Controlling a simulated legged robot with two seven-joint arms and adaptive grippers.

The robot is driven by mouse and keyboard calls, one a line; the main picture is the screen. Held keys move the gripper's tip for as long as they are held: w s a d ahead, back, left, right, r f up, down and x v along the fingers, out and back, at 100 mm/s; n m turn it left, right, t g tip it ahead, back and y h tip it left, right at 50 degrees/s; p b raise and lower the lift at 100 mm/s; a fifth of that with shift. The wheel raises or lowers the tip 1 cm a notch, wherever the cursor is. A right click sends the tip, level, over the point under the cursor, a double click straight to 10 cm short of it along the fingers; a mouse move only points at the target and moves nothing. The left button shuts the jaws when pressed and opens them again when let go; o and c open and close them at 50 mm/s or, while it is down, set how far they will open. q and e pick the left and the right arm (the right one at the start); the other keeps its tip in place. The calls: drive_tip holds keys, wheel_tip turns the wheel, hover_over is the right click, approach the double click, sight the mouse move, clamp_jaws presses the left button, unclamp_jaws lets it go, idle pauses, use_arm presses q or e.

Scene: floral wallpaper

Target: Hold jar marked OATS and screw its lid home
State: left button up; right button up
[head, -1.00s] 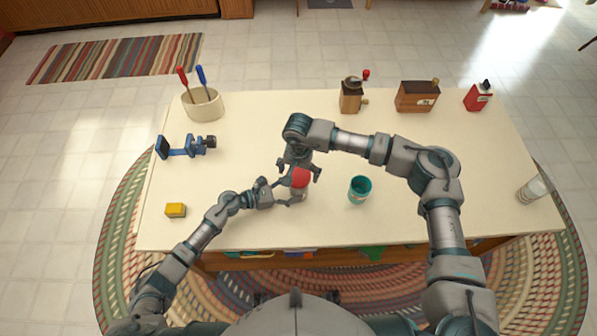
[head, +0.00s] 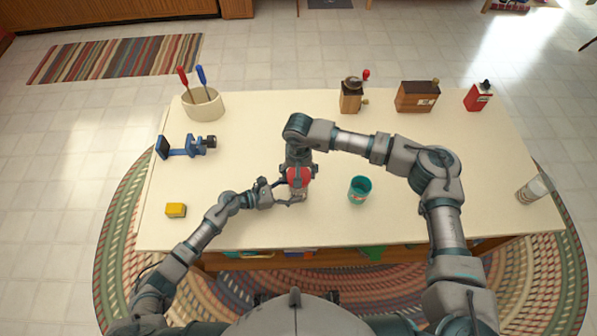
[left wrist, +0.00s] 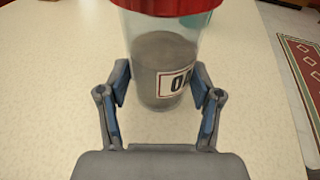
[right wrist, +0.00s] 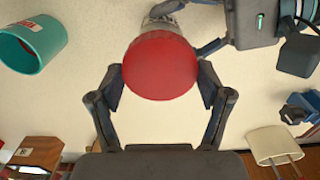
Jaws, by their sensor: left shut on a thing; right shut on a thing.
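The clear jar (left wrist: 160,90) with a grey filling and a label whose visible letter is "O" stands upright on the table in the left wrist view. Its red lid (right wrist: 160,65) sits on top; it also shows in the head view (head: 299,177). My left gripper (head: 290,196) is shut around the jar body from the left; its fingers flank the glass in the left wrist view (left wrist: 163,92). My right gripper (right wrist: 160,85) is shut on the lid from above, one finger on each side. Whether the lid is fully seated cannot be told.
A teal cup (head: 360,190) stands just right of the jar. A yellow block (head: 176,210), a blue clamp-like tool (head: 185,149) and a cream holder (head: 203,104) with two screwdrivers are on the left. A grinder (head: 351,97) and wooden box (head: 416,97) stand at the back.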

drive_tip(key=m, duration=1.2)
drive_tip(key=shift+m, duration=0.3)
drive_tip(key=o, duration=0.9)
drive_tip(key=shift+c, duration=0.2)
drive_tip(key=n, duration=1.2)
drive_tip(key=shift+n, duration=0.4)
